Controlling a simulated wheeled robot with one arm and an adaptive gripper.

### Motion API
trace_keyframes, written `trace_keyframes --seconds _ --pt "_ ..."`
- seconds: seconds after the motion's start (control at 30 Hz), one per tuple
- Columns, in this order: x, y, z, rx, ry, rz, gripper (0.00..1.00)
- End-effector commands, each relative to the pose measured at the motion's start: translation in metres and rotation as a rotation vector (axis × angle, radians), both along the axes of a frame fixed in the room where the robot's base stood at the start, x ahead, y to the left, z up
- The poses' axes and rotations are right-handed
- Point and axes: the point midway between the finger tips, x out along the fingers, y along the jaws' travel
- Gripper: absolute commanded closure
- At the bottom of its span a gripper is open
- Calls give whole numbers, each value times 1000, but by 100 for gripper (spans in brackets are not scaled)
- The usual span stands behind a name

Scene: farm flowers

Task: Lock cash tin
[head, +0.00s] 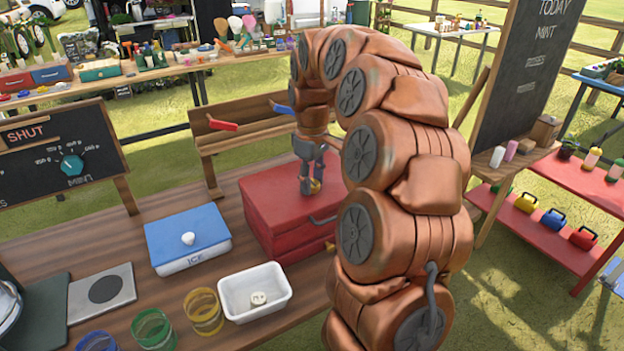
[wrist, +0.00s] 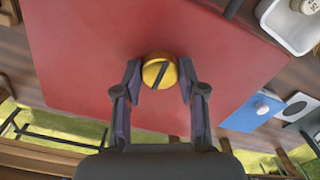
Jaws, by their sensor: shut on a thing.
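The cash tin (head: 285,205) is a red box on the wooden table, with its lid down and a dark handle (head: 322,220) on its front. In the wrist view its red top (wrist: 90,60) fills much of the picture. A round yellow knob (wrist: 160,70) with a dark slot across it sits on the top. My gripper (head: 311,188) points down over the lid, and its two fingers (wrist: 158,84) are shut on the knob's sides. The slot runs at a slant in the wrist view. In the head view my arm hides the tin's right side.
Left of the tin stands a blue-lidded box marked ICE (head: 188,238). A white tub (head: 254,291) and several coloured glasses (head: 203,311) stand nearer the front. A wooden rack (head: 250,137) with red and blue levers stands behind the tin.

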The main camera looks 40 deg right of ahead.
Motion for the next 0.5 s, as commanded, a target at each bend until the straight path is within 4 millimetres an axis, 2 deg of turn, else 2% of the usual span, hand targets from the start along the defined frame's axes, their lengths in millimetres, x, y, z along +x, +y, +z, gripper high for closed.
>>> trace_keyframes --seconds 0.03,0.07,0.1,0.3,0.5 --pt "0 0 0 1 1 0 94" --pt "0 0 0 1 0 0 57" --pt "0 0 0 1 1 0 53" --pt "0 0 0 1 0 0 34" --pt "0 0 0 0 0 -1 34"
